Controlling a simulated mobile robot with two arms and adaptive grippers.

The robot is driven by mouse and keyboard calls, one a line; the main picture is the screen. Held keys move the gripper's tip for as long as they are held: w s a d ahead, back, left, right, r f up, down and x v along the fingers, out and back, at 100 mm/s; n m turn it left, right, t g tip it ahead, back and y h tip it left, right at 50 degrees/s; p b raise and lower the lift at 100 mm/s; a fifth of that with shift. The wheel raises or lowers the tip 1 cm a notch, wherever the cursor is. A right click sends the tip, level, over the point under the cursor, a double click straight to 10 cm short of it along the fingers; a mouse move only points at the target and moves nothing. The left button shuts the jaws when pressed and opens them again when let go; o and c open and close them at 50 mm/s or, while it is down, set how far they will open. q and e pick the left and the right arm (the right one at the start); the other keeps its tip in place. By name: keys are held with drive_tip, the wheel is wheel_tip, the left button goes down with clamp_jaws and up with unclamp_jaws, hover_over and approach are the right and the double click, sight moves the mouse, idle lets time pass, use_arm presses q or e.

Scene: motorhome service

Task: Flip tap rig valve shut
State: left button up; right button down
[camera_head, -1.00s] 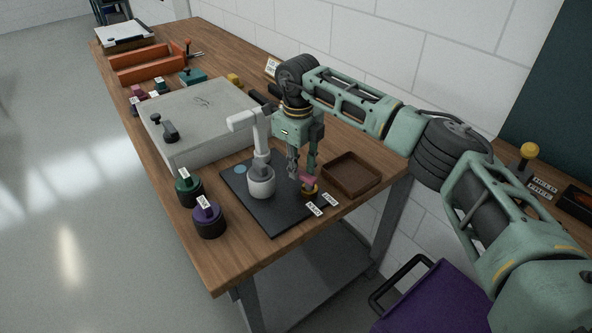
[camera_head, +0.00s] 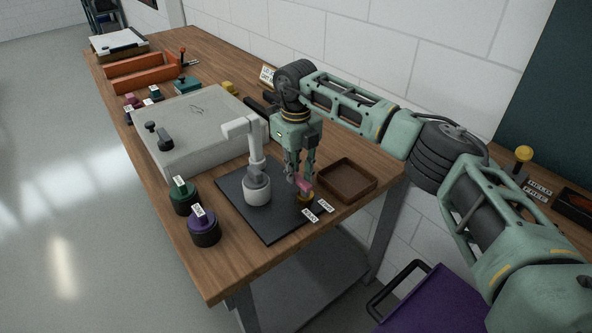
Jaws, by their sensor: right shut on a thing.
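The tap rig stands on a dark base plate (camera_head: 262,226) near the table's front end. It has a white tap (camera_head: 257,160) with a spout pointing left. To its right is a small valve with a pink handle (camera_head: 304,186) on a yellow-brass body (camera_head: 306,198). Two small white labels (camera_head: 318,211) lie in front of the valve. My right gripper (camera_head: 299,182) points down from above and is shut on the pink handle. Its fingers partly hide the handle. My left gripper is not in view.
A brown tray (camera_head: 347,181) sits just right of the plate. Green (camera_head: 183,195) and purple (camera_head: 204,227) capped jars stand to the left. A large grey box (camera_head: 200,125) lies behind, with an orange tray (camera_head: 143,70) further back. A white wall bounds the right side.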

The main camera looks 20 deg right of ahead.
sight(296, 175)
drive_tip(key=c, duration=1.6)
unclamp_jaws()
drive_tip(key=shift+c, duration=0.2)
drive_tip(key=shift+r, duration=0.1)
wheel_tip(296, 175, up, 12)
